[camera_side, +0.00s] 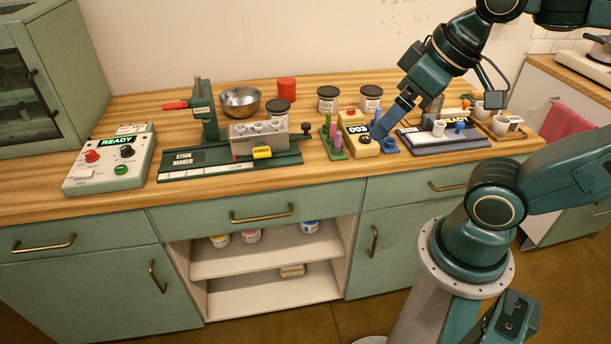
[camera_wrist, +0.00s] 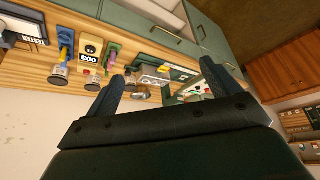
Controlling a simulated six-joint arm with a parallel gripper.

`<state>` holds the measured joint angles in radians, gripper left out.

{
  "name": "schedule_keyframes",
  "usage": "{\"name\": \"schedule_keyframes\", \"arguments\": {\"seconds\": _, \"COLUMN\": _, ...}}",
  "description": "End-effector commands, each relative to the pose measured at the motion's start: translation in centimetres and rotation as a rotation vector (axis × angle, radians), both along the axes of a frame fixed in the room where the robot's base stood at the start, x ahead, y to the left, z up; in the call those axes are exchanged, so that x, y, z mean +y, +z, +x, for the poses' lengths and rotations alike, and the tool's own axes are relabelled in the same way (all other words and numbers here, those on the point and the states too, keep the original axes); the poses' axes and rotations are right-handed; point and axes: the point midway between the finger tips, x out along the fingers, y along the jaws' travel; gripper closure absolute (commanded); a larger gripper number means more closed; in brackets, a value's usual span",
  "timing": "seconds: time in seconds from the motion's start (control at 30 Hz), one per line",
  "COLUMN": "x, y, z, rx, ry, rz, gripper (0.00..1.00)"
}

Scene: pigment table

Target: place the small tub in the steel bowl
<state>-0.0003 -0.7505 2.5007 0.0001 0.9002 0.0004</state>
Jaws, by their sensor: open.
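The steel bowl (camera_side: 240,102) stands upright at the back left of the worktop, behind the stick maker. It also shows between my fingers in the wrist view (camera_wrist: 141,93). I cannot tell for sure which piece is the small tub. Small white cups (camera_side: 439,128) stand at the right, and a red cylinder (camera_side: 286,90) stands behind the bowl's right side. My gripper (camera_side: 379,133) is open, above the right half of the worktop beside the yellow unit. In the wrist view my gripper (camera_wrist: 162,82) shows nothing held between its fingers.
The yellow 003 unit (camera_side: 358,138), a blue piece (camera_side: 389,146) and a green rack (camera_side: 335,146) crowd the area below my gripper. Dark-lidded jars (camera_side: 327,99) stand behind. The stick maker (camera_side: 195,159) and a READY box (camera_side: 108,163) fill the left. The front strip is mostly clear.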

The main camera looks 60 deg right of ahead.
Motion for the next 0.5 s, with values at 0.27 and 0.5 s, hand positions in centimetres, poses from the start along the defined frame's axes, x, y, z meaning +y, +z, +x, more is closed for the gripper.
{"name": "schedule_keyframes", "arguments": {"seconds": 0.27, "x": -0.2, "y": 0.5, "z": 1.4, "rx": 0.001, "ry": -0.007, "rz": -0.002, "gripper": 0.11}}
{"name": "schedule_keyframes", "arguments": {"seconds": 0.5, "x": -1.2, "y": 1.6, "z": 5.7, "rx": 0.001, "ry": -0.029, "rz": -0.006, "gripper": 0.11}}
